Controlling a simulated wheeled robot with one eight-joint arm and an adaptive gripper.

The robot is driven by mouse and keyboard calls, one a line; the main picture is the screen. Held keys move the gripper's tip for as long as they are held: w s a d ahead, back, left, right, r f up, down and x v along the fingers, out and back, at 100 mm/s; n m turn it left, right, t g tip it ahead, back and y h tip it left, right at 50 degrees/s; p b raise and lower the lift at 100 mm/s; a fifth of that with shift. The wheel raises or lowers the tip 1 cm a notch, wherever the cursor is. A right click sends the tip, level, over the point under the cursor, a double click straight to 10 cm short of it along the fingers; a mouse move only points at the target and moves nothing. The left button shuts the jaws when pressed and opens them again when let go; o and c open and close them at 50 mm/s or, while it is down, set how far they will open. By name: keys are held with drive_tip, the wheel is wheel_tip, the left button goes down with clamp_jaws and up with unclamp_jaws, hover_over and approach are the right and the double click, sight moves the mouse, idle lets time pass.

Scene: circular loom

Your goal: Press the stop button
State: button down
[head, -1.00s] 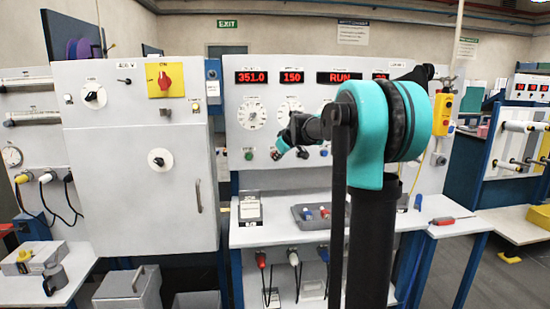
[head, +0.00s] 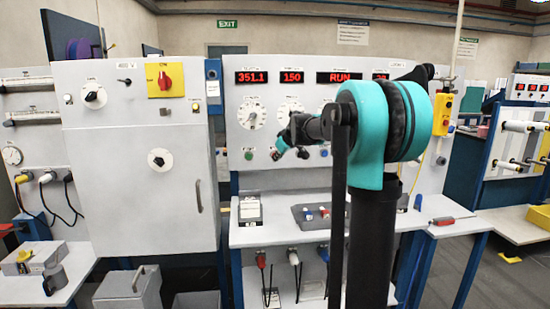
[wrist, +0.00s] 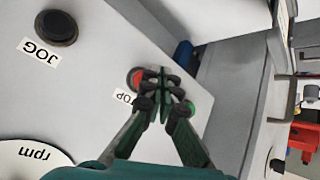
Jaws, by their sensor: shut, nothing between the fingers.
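The red stop button (wrist: 136,77) sits on the white panel in the wrist view, with a partly covered label ending in "OP" beside it. My gripper (wrist: 163,80) is shut and empty, its fingertips right beside the red button and overlapping its edge. Whether they touch it I cannot tell. In the head view my gripper (head: 277,153) is at the row of buttons below the dials, and its tip hides the red button there.
A green button (wrist: 190,108) is partly behind my fingers; it also shows in the head view (head: 249,154). A black JOG button (wrist: 56,27) is on the other side. The RUN display (head: 339,77) is lit. A grey cabinet (head: 140,200) stands left.

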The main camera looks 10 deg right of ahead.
drive_tip(key=shift+w, duration=0.9)
idle(0.9)
drive_tip(key=shift+s, duration=0.9)
drive_tip(key=shift+s, duration=0.15)
drive_tip(key=s, duration=0.4)
drive_tip(key=shift+s, duration=0.35)
idle(2.4)
